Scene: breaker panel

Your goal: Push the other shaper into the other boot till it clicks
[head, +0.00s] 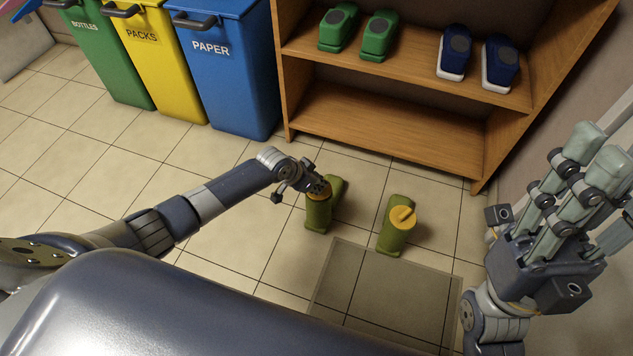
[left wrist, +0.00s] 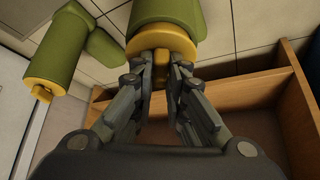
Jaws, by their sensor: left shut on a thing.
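Two olive-green boots stand upright on the tiled floor. The left boot (head: 319,215) has a yellow shaper (left wrist: 160,44) in its top, a yellow band of it showing above the rim. My left gripper (head: 322,186) is over that boot, its fingers shut on the shaper's yellow handle, as the left wrist view shows. The right boot (head: 394,235) also has a yellow shaper (head: 402,216) with a bar handle in its top; it shows at the left of the left wrist view (left wrist: 60,55). My right gripper (head: 590,165) is open and empty at the right, its fingers spread apart.
A grey mat (head: 385,295) lies in front of the boots. A wooden shelf (head: 400,130) behind holds green shoes (head: 379,36) and blue shoes (head: 500,62). Green, yellow and blue bins (head: 225,75) stand at the back left. The floor left of the boots is clear.

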